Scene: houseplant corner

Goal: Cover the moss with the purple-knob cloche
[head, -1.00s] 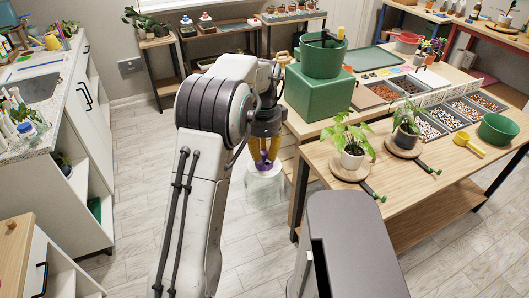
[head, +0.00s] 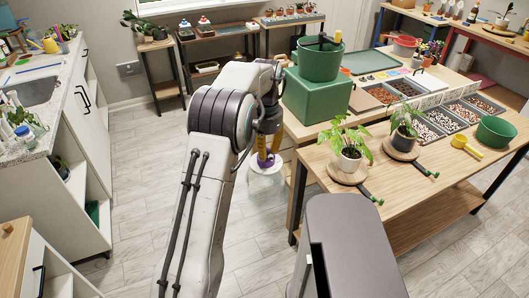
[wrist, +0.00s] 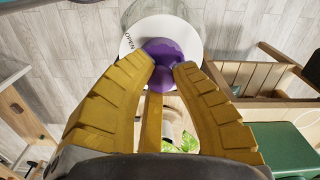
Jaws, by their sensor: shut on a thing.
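The purple-knob cloche is a clear glass cover (head: 266,184) with a pale top and a purple knob (wrist: 160,47). In the wrist view its white top bears the word OPEN. My gripper (head: 265,157) has yellow fingers shut on the knob, also seen in the wrist view (wrist: 168,65). The cloche hangs upright over the floor, left of the wooden bench. I cannot pick out the moss for sure.
A white counter (head: 62,85) stands at left. The floor (head: 147,165) between them is clear.

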